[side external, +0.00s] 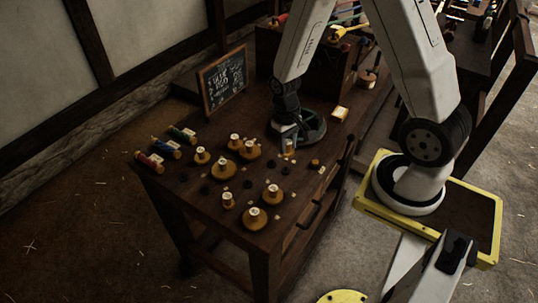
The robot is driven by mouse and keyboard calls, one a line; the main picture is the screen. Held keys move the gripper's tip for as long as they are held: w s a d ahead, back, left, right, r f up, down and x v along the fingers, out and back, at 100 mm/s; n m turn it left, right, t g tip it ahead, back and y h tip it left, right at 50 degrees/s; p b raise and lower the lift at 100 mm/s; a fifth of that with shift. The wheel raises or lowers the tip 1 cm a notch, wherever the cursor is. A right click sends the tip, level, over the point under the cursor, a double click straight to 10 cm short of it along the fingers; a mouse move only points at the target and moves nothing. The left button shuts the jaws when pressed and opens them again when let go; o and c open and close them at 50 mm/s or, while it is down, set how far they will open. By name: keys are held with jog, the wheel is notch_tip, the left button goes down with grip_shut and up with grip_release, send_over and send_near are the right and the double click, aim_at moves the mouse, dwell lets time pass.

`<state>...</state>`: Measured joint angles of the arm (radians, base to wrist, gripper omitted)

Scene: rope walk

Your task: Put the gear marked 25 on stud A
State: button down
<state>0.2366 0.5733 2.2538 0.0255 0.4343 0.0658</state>
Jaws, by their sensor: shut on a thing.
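My gripper (288,139) points down over the right part of the dark wooden bench. It is shut on a small piece with a pale top and an amber lower part (289,149), which looks like a gear's hub; its mark cannot be read. Several amber gears with pale knobs stand on the bench, among them a left one (201,156), a back one (249,149), a front one (255,218) and a right one (271,194). Their numbers are too small to read. Small dark studs (272,163) stand between them; I cannot tell which is stud A.
A chalkboard (223,80) stands at the bench's back left. Several coloured spools (150,162) lie at the left edge. A dark green round dish (312,132) is right beside my gripper, with a pale block (340,114) behind it. A wooden box (335,72) stands at the back.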

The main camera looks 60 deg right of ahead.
jog(key=shift+f, duration=0.3)
jog(key=shift+f, duration=2.65)
jog(key=shift+f, duration=0.6)
dwell(0.4)
jog(key=shift+c, duration=1.6)
grip_release()
jog(key=shift+r, duration=0.1)
jog(key=shift+r, duration=3.9)
